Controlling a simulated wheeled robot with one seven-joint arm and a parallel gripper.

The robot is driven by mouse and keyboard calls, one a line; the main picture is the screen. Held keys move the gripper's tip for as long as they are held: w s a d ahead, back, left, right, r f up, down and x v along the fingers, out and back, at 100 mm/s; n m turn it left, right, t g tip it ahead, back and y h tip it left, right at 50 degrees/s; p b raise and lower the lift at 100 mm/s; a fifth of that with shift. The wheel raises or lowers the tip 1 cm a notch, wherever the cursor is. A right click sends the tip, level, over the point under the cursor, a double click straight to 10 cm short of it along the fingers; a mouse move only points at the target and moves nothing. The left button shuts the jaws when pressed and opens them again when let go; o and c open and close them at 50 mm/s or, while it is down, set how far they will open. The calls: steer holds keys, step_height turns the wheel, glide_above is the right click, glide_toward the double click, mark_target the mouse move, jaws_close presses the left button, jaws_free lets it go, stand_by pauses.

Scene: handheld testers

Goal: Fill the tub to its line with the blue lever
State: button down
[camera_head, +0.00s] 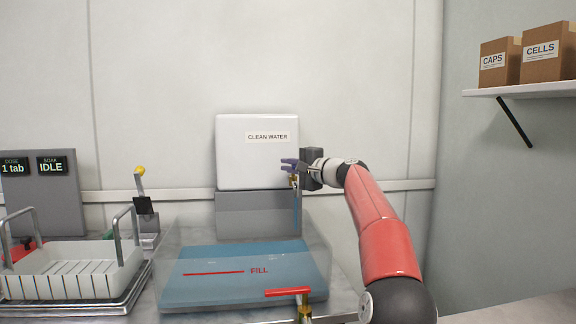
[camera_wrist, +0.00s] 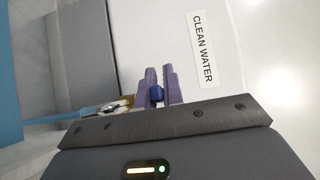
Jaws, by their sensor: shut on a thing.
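The white clean water tank (camera_head: 245,150) stands on a grey block against the back wall. The blue lever (camera_wrist: 156,93) shows between my fingers in the wrist view, above a brass tap (camera_wrist: 112,106). My gripper (camera_head: 291,165) is shut on this lever at the tank's right side; its fingers hide most of it in the head view. A thin bluish stream (camera_head: 297,212) hangs below the tap. The clear tub (camera_head: 170,240) stands below and holds blue water (camera_head: 235,255). A red line (camera_head: 213,273) marked FILL shows against the water; I cannot tell the exact level against it.
A red lever (camera_head: 287,292) on a brass valve is at the tub's front. At left are a white slotted basket (camera_head: 75,275) on a tray, a yellow-knobbed lever (camera_head: 140,172) and a panel (camera_head: 40,185) reading "1 tab" and "IDLE". Boxes sit on a high right shelf (camera_head: 520,89).

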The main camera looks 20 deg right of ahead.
steer(key=shift+f, duration=0.1)
stand_by(0.3)
steer(key=c, duration=1.5)
jaws_free()
steer(key=b+v, duration=0.3)
steer(key=v, duration=0.5)
steer(key=shift+w, duration=0.1)
